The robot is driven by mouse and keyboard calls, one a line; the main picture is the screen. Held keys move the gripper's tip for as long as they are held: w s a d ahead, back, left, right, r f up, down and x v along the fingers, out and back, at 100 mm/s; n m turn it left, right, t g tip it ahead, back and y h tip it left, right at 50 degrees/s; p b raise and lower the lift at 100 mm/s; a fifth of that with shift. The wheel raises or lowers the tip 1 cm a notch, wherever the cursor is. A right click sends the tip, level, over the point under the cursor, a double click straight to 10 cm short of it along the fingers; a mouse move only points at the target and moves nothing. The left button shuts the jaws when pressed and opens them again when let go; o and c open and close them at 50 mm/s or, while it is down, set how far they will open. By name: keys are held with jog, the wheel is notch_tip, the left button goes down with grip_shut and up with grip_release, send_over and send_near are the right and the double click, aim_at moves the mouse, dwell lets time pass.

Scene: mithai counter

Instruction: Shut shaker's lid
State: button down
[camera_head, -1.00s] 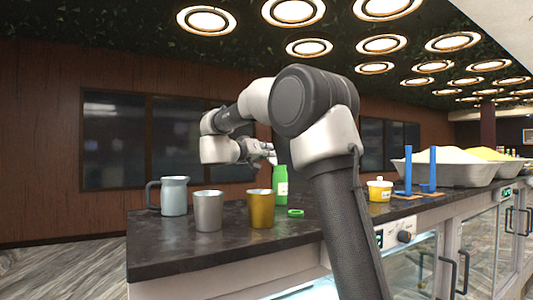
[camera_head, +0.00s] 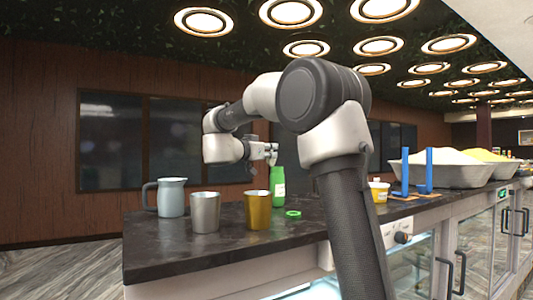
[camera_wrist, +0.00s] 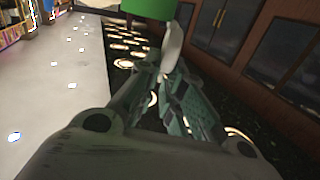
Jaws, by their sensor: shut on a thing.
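The shaker (camera_head: 278,188) is a green bottle with a pale label, upright on the dark counter behind the gold cup. Its green body also shows at the top edge of the wrist view (camera_wrist: 150,8). My gripper (camera_head: 271,152) is at the shaker's top. In the wrist view its fingers (camera_wrist: 168,78) are closed on a thin pale flap, which appears to be the shaker's lid (camera_wrist: 173,46), beside the green body. The lid's hinge and how far it stands open cannot be made out.
A grey-blue jug (camera_head: 171,197), a steel cup (camera_head: 205,212) and a gold cup (camera_head: 257,210) stand left of the shaker. A small green ring (camera_head: 293,214) lies right of it.

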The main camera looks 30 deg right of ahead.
jog(key=m, duration=0.2)
jog(key=s+m, duration=0.1)
jog(key=s+d+m, duration=0.1)
jog(key=m, duration=0.1)
jog(key=shift+s+f+m, duration=0.2)
jog(key=shift+f+m, duration=0.1)
jog(key=shift+f, duration=0.05)
jog(key=m, duration=0.1)
jog(key=s+f+m, duration=0.1)
jog(key=m, duration=0.1)
jog(key=d+m, duration=0.1)
jog(key=m, duration=0.1)
jog(key=shift+s+f, duration=0.3)
jog(key=shift+f, duration=0.05)
jog(key=shift+m, duration=0.3)
jog(key=c, duration=1.7)
grip_release()
jog(key=shift+a, duration=0.1)
